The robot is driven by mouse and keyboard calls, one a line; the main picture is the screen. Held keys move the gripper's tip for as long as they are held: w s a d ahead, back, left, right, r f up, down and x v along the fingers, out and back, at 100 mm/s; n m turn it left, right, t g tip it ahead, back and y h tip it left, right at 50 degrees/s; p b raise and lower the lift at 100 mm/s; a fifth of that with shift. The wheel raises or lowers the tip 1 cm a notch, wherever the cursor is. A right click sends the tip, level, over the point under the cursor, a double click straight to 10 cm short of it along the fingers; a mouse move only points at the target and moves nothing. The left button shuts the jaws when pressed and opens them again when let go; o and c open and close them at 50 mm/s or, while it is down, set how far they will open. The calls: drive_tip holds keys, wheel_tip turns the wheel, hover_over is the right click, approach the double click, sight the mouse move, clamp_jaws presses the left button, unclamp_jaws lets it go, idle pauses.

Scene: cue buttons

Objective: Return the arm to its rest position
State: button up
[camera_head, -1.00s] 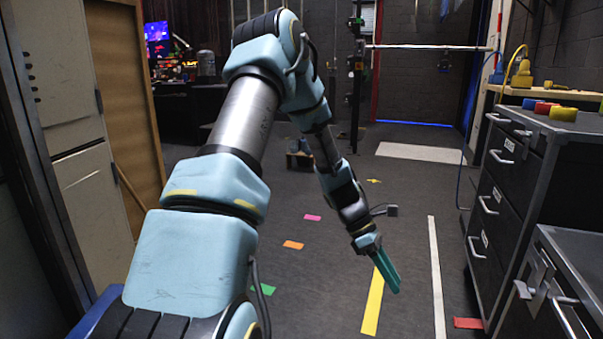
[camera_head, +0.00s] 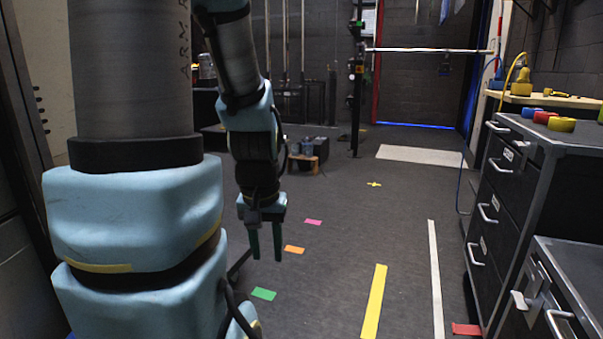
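My arm (camera_head: 130,215) stands large at the left of the head view, its upper links close to the camera. Its forearm hangs down left of the picture's middle. My gripper (camera_head: 266,243) points straight down above the dark floor, with two green fingers apart and nothing between them. It is in the air left of the orange floor tape (camera_head: 293,249).
A dark drawer cabinet (camera_head: 497,180) stands at the right, with blue (camera_head: 531,112), red (camera_head: 544,117) and yellow (camera_head: 562,124) round pieces on top. A small wooden stool (camera_head: 304,161) stands behind my gripper. The floor in the middle is clear, with tape marks.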

wheel_tip(320, 180, up, 20)
drive_tip(key=p, duration=1.9)
drive_tip(key=shift+r, duration=0.2)
